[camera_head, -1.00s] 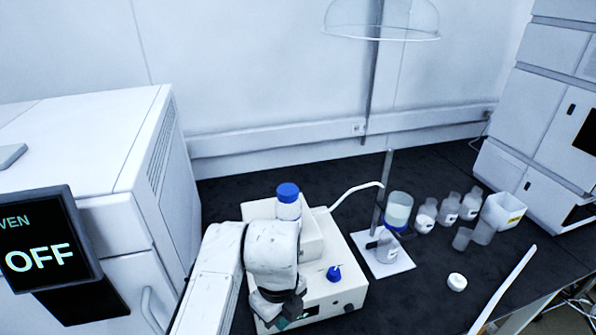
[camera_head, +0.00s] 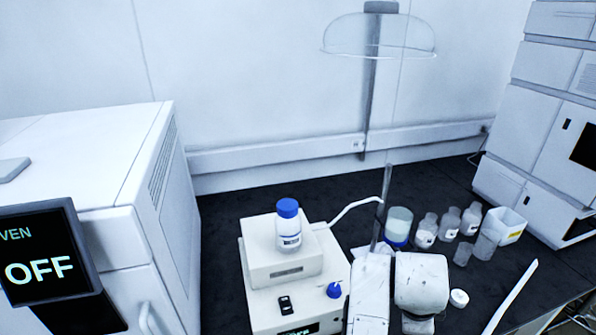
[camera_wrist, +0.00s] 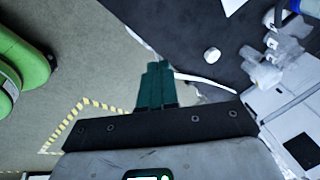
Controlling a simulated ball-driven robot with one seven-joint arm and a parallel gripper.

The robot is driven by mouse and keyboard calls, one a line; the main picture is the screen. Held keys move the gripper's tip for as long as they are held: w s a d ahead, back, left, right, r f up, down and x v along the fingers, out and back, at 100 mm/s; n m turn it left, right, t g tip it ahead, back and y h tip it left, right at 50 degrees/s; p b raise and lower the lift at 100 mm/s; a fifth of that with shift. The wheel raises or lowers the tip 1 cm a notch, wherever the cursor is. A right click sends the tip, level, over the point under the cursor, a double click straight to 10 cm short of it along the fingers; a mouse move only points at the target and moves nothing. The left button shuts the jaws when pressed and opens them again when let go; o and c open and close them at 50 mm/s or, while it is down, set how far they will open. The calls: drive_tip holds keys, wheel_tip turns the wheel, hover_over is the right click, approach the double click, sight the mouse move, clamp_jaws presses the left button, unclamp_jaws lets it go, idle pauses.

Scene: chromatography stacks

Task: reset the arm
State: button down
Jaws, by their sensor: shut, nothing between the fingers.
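My arm, white and scuffed, rises at the lower middle right of the head view, in front of the bench; the gripper itself is mostly cut off or hidden there. In the wrist view my gripper (camera_wrist: 157,72) shows as two dark green fingers pressed together, with nothing between them. The fingers point past the bench edge, over the floor (camera_wrist: 90,50) and beside the dark bench top (camera_wrist: 185,40).
A blue-capped bottle (camera_head: 288,225) stands on the white instrument (camera_head: 270,265). A blue-banded container (camera_head: 398,226), several clear bottles (camera_head: 448,222) and a white box (camera_head: 507,226) stand to the right. A white cap (camera_head: 459,298) lies near my arm. The oven (camera_head: 90,180) is at left.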

drive_tip(key=s+d+f+n, duration=0.5)
drive_tip(key=s+d+n, duration=0.5)
drive_tip(key=s+d, duration=0.15)
drive_tip(key=s+a+f+n+y, duration=0.1)
drive_tip(key=s+a+f+n, duration=0.1)
drive_tip(key=s, duration=0.4)
drive_tip(key=s+a+f+n+g+y, duration=0.1)
drive_tip(key=s+a+f+n, duration=0.2)
drive_tip(key=s, duration=0.3)
drive_tip(key=s+a+f+n+y, duration=0.1)
drive_tip(key=s+a+f+n, duration=0.1)
drive_tip(key=s+n, duration=0.3)
drive_tip(key=shift+s+a+f+g+b, duration=0.15)
drive_tip(key=shift+s+a+g+b, duration=0.2)
drive_tip(key=shift+s, duration=0.3)
drive_tip(key=shift+w+d, duration=0.1)
drive_tip(key=shift+d, duration=0.1)
